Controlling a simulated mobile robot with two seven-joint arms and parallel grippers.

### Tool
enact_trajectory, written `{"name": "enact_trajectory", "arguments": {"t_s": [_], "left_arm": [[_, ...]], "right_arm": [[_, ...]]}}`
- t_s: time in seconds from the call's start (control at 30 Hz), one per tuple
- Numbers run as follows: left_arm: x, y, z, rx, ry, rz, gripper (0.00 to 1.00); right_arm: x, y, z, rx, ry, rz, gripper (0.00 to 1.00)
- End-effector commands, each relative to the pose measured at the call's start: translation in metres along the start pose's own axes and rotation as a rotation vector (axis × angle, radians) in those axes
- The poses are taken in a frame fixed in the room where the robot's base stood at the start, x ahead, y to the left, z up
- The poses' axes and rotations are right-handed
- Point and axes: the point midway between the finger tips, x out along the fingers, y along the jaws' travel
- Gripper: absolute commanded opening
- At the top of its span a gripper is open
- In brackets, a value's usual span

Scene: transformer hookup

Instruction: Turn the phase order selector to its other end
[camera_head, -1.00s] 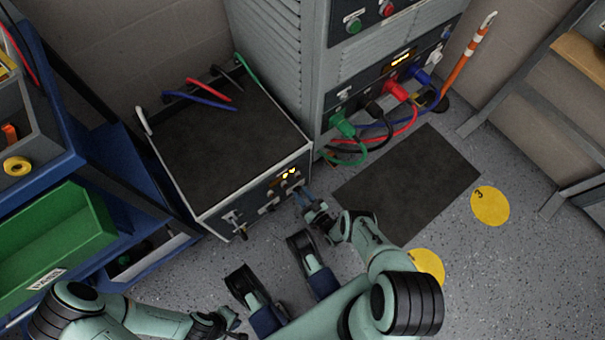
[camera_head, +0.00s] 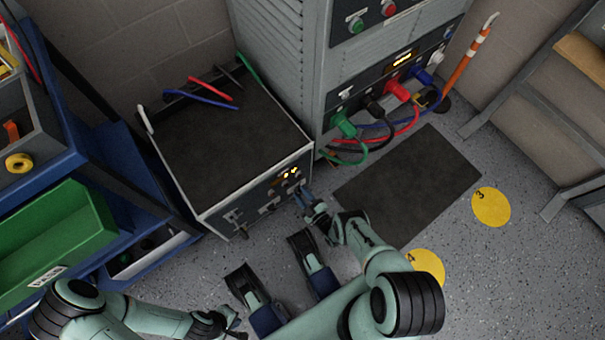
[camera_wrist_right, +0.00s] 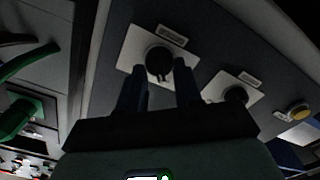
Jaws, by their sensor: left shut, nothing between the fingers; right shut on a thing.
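A low grey box (camera_head: 231,153) with a dark top stands on the floor, with knobs and lit yellow indicators (camera_head: 288,174) on its front panel. My right gripper (camera_head: 304,195) is at the right end of that panel. In the right wrist view its fingers (camera_wrist_right: 160,80) are shut on a black round selector knob (camera_wrist_right: 159,60) on a white plate. The label above the knob is too small to read. A second black knob (camera_wrist_right: 235,95) on a white plate sits beside it. My left gripper (camera_head: 232,325) is shut and empty, low in the head view, away from the box.
A tall grey cabinet (camera_head: 290,60) stands behind, with green, black, red and blue plugs and cables (camera_head: 370,135) near its foot. A blue shelf with a green bin (camera_head: 60,235) is at left. A dark mat (camera_head: 410,185) and yellow floor discs (camera_head: 491,207) lie at right.

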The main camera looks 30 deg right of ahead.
Motion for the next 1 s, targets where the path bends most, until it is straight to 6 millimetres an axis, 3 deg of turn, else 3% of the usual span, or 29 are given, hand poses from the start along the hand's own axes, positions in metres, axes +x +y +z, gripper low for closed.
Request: {"name": "enact_trajectory", "arguments": {"t_s": [0.67,0.7,0.73,0.77,1.0], "left_arm": [[0.0000,0.0000,0.0000,0.000,0.000,0.000,0.00],[0.0000,0.0000,0.0000,0.000,0.000,0.000,0.00],[0.0000,0.0000,0.0000,0.000,0.000,0.000,0.00],[0.0000,0.0000,0.0000,0.000,0.000,0.000,0.00],[0.0000,0.0000,0.0000,0.000,0.000,0.000,0.00]], "right_arm": [[-0.0013,-0.0007,0.0007,-0.062,-0.002,-0.001,0.03],[-0.0013,-0.0007,0.0007,-0.062,-0.002,-0.001,0.44],[-0.0013,-0.0007,0.0007,-0.061,-0.002,-0.001,0.53],[-0.0012,-0.0006,0.0007,-0.061,-0.002,0.000,0.58],[-0.0006,-0.0004,0.0004,-0.061,-0.001,0.000,0.58]]}}
